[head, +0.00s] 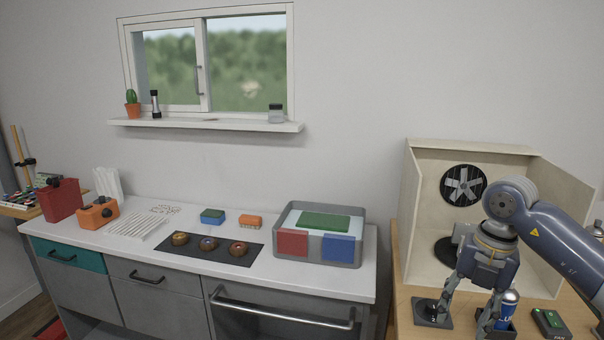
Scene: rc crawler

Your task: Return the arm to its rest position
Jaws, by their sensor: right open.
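My right arm comes in from the right edge of the head view. My right gripper (464,308) points down over the wooden bench at the right, in front of the open wooden booth. Its two fingers are apart, and I see nothing held between them. A blue spray can (507,309) stands in a dark holder close beside the right finger; I cannot tell if they touch. My left gripper is not in view.
The booth (420,195) with a fan (463,185) stands behind my right arm. A small box with green buttons (550,322) lies right of the can. The white counter (340,287) at left carries a grey tray (357,262), a dark mat (186,251) and several small boxes.

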